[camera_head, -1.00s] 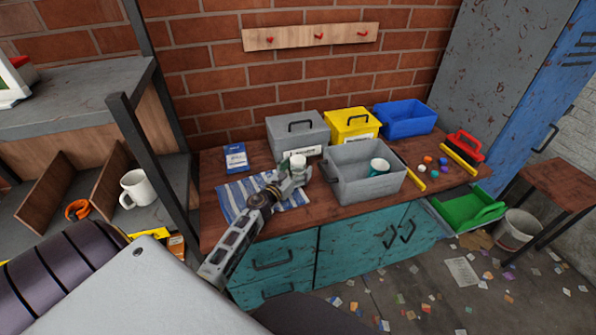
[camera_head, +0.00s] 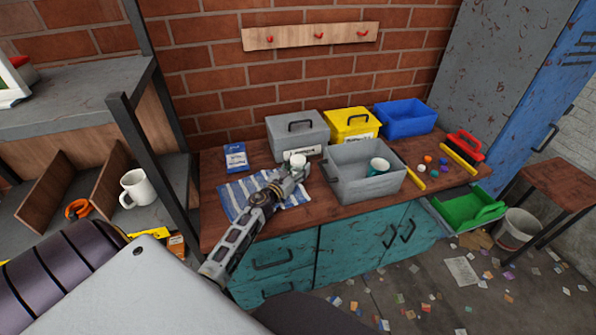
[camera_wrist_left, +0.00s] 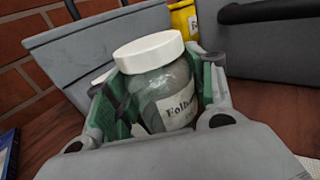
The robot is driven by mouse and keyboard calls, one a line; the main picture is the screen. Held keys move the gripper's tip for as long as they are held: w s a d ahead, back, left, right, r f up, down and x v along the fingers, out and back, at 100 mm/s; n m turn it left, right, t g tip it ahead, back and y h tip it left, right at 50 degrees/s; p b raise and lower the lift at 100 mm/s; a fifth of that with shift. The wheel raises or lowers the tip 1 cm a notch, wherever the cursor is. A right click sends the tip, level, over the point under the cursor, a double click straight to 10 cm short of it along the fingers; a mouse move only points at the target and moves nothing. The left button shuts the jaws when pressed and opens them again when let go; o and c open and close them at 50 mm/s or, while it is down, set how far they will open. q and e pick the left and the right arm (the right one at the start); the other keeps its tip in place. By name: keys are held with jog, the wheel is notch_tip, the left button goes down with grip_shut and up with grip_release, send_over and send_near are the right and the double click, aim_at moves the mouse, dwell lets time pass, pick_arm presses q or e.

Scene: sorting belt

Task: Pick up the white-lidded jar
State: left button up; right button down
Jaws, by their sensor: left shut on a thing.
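The white-lidded jar (camera_head: 298,159) shows its lid at the tip of my left gripper in the head view. In the left wrist view, the jar (camera_wrist_left: 168,88) is clear grey-green glass with a partly readable label, and it tilts a little. My left gripper (camera_head: 296,173) is shut on its body. Its green-padded fingers (camera_wrist_left: 167,105) flank the jar on both sides. The gripper hides the jar's base, so I cannot tell whether it touches the bench. The jar is in front of the closed grey box, beside the striped cloth (camera_head: 240,203).
A closed grey box (camera_head: 290,139), a yellow box (camera_head: 350,124) and a blue bin (camera_head: 405,120) line the back. A blue packet (camera_head: 236,157) lies left.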

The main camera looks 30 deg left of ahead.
aim_at(293, 164)
pick_arm(q)
jog(key=shift+f, duration=0.1)
jog(key=shift+c, duration=0.9)
pick_arm(e)
jog(key=shift+s+a, duration=0.2)
jog(key=shift+a, duration=0.05)
jog(key=shift+d, duration=0.15)
